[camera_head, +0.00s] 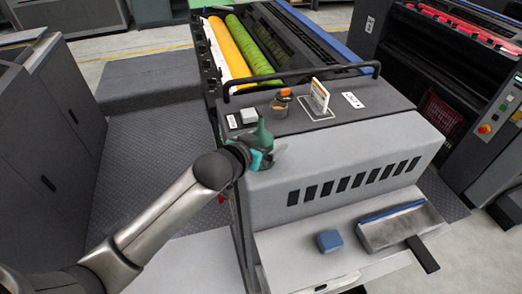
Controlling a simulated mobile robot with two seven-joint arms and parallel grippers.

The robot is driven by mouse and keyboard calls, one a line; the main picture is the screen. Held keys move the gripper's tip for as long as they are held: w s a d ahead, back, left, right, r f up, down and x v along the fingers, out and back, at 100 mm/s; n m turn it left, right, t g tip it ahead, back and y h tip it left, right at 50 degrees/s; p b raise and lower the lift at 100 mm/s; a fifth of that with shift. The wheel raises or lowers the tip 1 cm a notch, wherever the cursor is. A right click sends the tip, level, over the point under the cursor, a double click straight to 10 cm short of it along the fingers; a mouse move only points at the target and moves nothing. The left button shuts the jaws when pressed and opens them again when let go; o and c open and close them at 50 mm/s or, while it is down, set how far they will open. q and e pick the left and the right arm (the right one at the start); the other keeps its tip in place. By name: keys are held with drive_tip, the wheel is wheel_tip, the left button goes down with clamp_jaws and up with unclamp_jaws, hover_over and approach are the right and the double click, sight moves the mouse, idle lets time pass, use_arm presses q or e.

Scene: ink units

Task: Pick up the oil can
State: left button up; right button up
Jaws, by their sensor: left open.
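A teal oil can (263,136) with a narrow upright spout stands at the left front corner of the grey ink unit's top (340,110). My left arm comes in from the lower left, and my left gripper (262,158) is at the can, just in front of its lower part. The gripper is open. It hides part of the can's body, and I cannot tell whether the fingers touch it. My right gripper is out of view.
Below at the front are a blue block (330,241) and a grey tray (398,227). Yellow and green rollers (229,48) lie behind.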

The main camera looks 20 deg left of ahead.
use_arm(q)
drive_tip(key=shift+w+d+f, duration=0.15)
drive_tip(key=shift+w+f, duration=0.15)
drive_tip(key=shift+w, duration=0.3)
clamp_jaws()
idle(0.5)
